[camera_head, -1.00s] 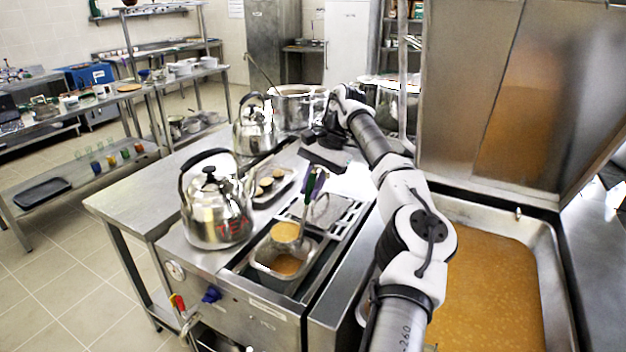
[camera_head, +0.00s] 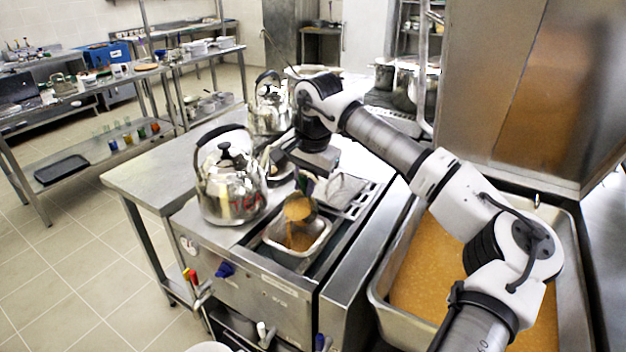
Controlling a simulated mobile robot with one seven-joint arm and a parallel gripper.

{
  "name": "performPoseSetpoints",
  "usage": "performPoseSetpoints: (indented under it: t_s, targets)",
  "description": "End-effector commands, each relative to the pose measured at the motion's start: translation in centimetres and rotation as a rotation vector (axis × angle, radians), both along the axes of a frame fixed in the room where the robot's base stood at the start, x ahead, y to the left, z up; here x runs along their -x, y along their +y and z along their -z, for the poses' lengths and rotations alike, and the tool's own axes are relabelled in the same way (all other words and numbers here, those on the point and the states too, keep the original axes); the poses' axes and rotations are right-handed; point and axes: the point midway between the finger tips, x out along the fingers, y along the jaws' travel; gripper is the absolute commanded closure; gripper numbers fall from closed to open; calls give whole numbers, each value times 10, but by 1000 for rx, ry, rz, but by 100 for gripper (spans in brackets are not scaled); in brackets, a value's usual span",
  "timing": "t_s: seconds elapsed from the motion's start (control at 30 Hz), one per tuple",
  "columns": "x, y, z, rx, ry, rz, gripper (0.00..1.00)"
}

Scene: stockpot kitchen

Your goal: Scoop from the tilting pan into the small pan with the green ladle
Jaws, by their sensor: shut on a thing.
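My gripper (camera_head: 316,166) is shut on the green ladle, just above the small pan; its fingertips are partly hidden. The green ladle (camera_head: 298,208) hangs below it, its handle mostly covered by the gripper. Its bowl is tilted and shows orange-brown soup, which seems to run down into the small pan. The small pan (camera_head: 325,237) is a steel insert set in the counter, with soup in it. The tilting pan (camera_head: 377,297) is at the right, holding a wide pool of the same soup, its lid (camera_head: 500,90) raised. My arm crosses over it.
A large tea kettle (camera_head: 228,185) stands just left of the small pan. A second kettle (camera_head: 270,105) is behind it. A perforated tray area (camera_head: 345,192) lies right of the ladle. The counter's left end (camera_head: 150,180) is bare.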

Motion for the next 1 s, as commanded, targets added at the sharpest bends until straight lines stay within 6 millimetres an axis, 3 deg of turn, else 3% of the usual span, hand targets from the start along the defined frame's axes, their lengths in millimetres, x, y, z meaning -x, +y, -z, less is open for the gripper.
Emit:
performPoseSetpoints:
  t_s: [1.0]
  targets:
    - [43,37,40,220,-261,-2,100]
